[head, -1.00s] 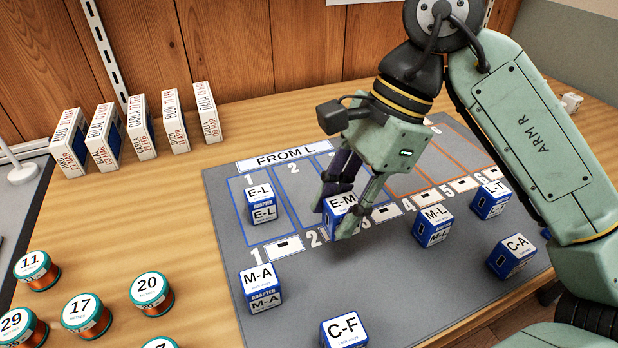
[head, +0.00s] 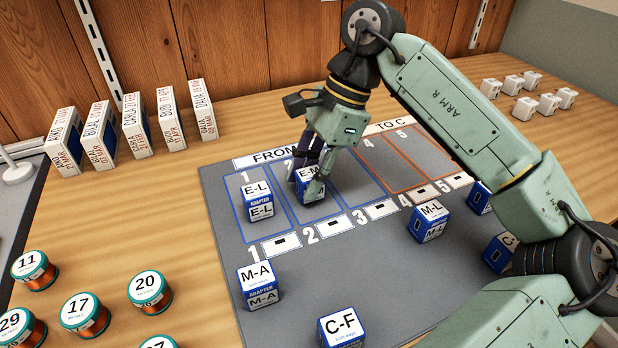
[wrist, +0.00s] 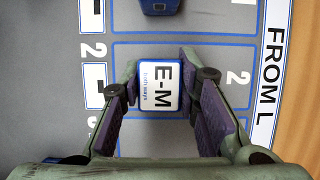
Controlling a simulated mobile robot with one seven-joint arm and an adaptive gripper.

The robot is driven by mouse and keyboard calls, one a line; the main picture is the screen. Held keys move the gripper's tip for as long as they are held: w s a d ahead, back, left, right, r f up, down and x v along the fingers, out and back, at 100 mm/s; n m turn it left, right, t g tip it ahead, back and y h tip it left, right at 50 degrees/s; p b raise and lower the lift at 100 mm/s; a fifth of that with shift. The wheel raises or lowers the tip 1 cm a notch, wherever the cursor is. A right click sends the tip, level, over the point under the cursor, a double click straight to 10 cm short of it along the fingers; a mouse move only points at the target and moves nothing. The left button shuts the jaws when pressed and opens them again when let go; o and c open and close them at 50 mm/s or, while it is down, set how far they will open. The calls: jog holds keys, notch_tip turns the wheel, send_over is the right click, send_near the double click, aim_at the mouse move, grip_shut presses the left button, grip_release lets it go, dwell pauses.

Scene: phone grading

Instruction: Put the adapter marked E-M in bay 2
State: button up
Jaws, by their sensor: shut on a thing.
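The E-M adapter (head: 312,187) is a blue and white cube with its label facing up. My gripper (head: 309,180) is shut on it, with a finger on either side. In the wrist view the E-M adapter (wrist: 160,86) sits between the purple finger pads (wrist: 159,95), inside the blue outline of bay 2 (wrist: 215,58). It is upright; I cannot tell whether its base touches the mat. The E-L adapter (head: 260,201) stands in bay 1, to the left.
On the grey mat (head: 225,200) stand M-A (head: 260,285), C-F (head: 341,328) and M-L (head: 428,222). Bay 3 (head: 358,190) looks empty. Boxes (head: 152,120), round spools (head: 86,314) and white blocks (head: 525,108) stand on the wooden table.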

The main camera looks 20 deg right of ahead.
jog(key=shift+f, duration=0.15)
jog(key=o, duration=1)
jog(key=shift+o, duration=0.2)
jog(key=shift+r, duration=0.45)
jog(key=v, duration=1.1)
jog(key=shift+d+r+p, duration=0.25)
jog(key=shift+p, duration=0.05)
